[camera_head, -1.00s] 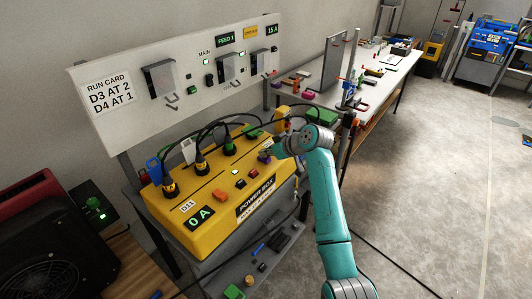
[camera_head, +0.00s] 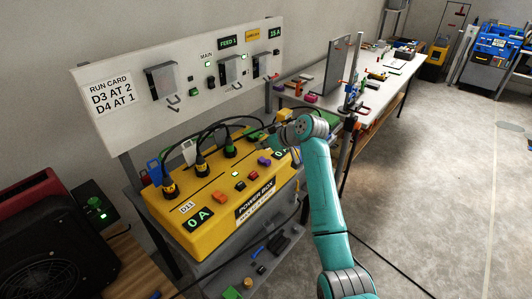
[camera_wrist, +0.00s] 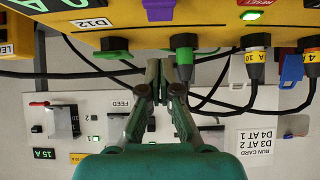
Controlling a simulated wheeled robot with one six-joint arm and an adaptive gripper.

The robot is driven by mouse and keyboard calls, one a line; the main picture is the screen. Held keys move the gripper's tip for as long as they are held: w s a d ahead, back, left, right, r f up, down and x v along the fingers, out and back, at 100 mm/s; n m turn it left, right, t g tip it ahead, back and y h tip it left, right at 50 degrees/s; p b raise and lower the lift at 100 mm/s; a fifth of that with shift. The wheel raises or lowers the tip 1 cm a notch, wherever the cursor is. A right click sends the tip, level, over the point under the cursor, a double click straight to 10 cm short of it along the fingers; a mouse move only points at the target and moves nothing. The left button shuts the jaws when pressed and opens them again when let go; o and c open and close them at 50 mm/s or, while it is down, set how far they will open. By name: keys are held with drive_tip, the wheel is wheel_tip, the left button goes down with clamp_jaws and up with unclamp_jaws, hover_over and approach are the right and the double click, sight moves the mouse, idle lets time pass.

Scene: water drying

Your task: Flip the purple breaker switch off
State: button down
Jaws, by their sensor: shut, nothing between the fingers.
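The purple breaker switch (camera_head: 264,161) sits on the sloping top of the yellow power box (camera_head: 190,222), right of the orange, red and dark switches. It also shows at the top edge of the wrist view (camera_wrist: 158,9), cut off by the frame; I cannot tell which way it is tilted. My gripper (camera_head: 268,143) is shut and empty, just above and behind the purple switch, apart from it. In the wrist view, its fingertips (camera_wrist: 161,68) point toward the box near a green plug (camera_wrist: 184,55).
Plugs with black cables stand along the box's back, including a yellow-and-black plug (camera_head: 201,165). A white panel (camera_head: 120,65) with a run card rises behind. A lit green reset button (camera_head: 235,174) is on the box. A workbench (camera_head: 320,97) stands beyond my arm.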

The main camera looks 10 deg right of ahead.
drive_tip(key=s+d+r, duration=0.3)
drive_tip(key=s+r, duration=0.2)
drive_tip(key=r, duration=0.3)
drive_tip(key=shift+d+r, duration=0.25)
drive_tip(key=shift+r, duration=0.05)
